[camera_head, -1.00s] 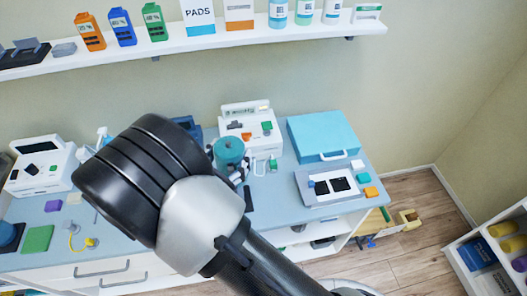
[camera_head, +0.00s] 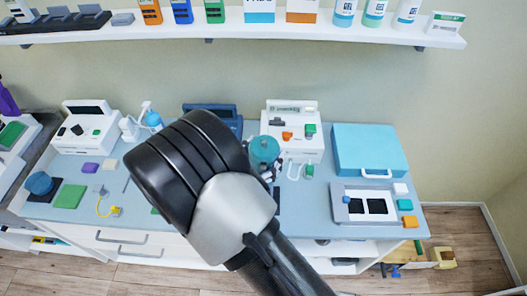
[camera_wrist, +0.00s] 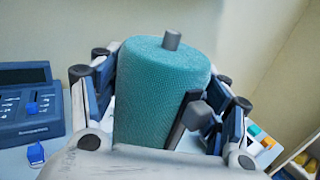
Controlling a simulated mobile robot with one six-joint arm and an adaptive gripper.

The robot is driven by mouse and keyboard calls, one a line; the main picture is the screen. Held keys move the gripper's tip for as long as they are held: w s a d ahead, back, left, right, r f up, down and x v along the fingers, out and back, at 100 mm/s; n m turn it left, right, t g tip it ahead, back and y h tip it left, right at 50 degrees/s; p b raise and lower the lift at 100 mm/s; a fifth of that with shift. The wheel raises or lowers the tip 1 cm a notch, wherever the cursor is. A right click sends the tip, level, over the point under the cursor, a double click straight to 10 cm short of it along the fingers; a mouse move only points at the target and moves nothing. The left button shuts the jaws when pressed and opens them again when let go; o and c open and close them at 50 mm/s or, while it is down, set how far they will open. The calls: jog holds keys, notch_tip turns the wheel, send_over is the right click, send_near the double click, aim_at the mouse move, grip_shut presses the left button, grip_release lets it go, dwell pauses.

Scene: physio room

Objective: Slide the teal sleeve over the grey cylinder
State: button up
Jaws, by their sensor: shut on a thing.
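The teal sleeve (camera_wrist: 155,100) is a thick textured roll, upright between the fingers of my gripper (camera_wrist: 165,110) in the wrist view. The blue-and-grey fingers are shut on it from both sides. A short grey cylinder end (camera_wrist: 172,39) shows at the sleeve's top face and appears to stick up out of it. The rest of that cylinder is hidden, and the sleeve's lower end is out of sight. In the head view the sleeve (camera_head: 264,151) is above the bench, in front of a white device, with my gripper (camera_head: 268,168) partly hidden behind my arm.
A white device (camera_head: 292,118) stands behind the sleeve. A blue case (camera_head: 368,145) and a grey tray with black pads (camera_head: 340,205) are to the right. A dark blue device (camera_wrist: 30,105) is at left in the wrist view. A shelf (camera_head: 235,28) runs above the bench.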

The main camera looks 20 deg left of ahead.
notch_tip(320, 180, down, 14)
jog(key=b, duration=1)
jog(key=shift+r, duration=0.15)
jog(key=shift+f+b, duration=0.4)
dwell(1.5)
jog(key=o, duration=1.4)
jog(key=shift+c, duration=0.2)
jog(key=v, duration=1.2)
